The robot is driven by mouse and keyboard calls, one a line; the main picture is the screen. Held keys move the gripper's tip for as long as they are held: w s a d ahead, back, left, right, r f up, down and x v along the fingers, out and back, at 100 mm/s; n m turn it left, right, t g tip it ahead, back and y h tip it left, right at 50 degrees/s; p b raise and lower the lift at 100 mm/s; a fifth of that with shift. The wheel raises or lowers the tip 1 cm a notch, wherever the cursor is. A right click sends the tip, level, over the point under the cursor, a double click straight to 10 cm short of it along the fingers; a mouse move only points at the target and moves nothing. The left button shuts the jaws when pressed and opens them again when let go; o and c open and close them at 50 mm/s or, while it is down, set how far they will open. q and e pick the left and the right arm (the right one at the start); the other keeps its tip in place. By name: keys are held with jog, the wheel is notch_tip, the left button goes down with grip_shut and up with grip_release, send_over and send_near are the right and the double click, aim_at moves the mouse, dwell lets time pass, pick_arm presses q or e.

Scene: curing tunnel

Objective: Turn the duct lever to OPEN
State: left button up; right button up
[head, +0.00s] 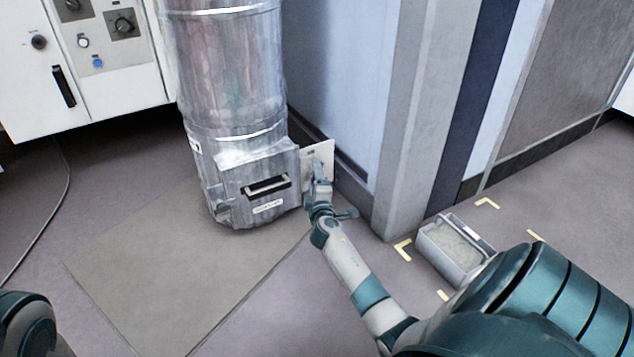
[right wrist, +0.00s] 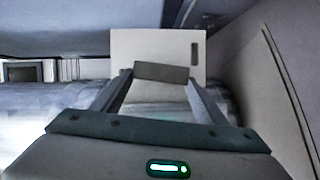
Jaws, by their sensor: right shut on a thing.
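The metal duct (head: 230,70) stands upright, with a boxy lower section at the floor. A pale plate (head: 327,152) sticks out from its right side; it also shows in the right wrist view (right wrist: 140,47), with a small dark upright mark at its right. My right gripper (head: 319,181) is at this plate, shut on the duct lever; the lever's grey-brown grip (right wrist: 165,72) lies between the fingertips in the right wrist view. I cannot read any OPEN marking, and the gripper hides part of the lever. My left gripper is out of view.
A hatch with a dark handle (head: 267,186) is on the duct's front. A blue-grey wall and pillar (head: 408,120) stand close right of the plate. An open bin (head: 454,250) sits among yellow floor marks. A control cabinet (head: 110,60) is at upper left. The floor in front is clear.

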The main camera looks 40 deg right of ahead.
jog(key=shift+a+f+n+t+b, duration=0.25)
jog(key=shift+n+t+b, duration=0.05)
jog(key=shift+n+b, duration=0.6)
jog(key=o, duration=1.5)
jog(key=shift+w, duration=0.1)
